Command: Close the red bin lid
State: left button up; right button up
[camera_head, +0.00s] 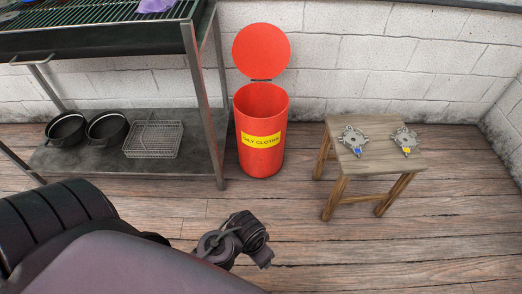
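The red bin (261,143) stands upright on the floor against the white wall, with a yellow label on its front. Its round red lid (262,52) is open, standing nearly upright above the back rim at a dark hinge. The bin's opening faces up, and its inside shows only as red wall. My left arm comes in from the bottom left, and its dark end (238,240) is low in front of the bin, well apart from it. I cannot make out its fingers. My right gripper is not in view.
A metal shelf unit (205,95) stands close to the bin's left, with two black pots and a wire basket (153,139) on its lower shelf. A wooden stool (372,162) with two metal parts stands to the right. The floor in front is clear.

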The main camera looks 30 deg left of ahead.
aim_at(262, 51)
jog(key=i+j+z, duration=0.15)
jog(key=j, duration=0.3)
jog(key=j+z, duration=0.1)
jog(key=j, duration=0.3)
jog(key=i+j+z, duration=0.15)
jog(key=j, duration=0.3)
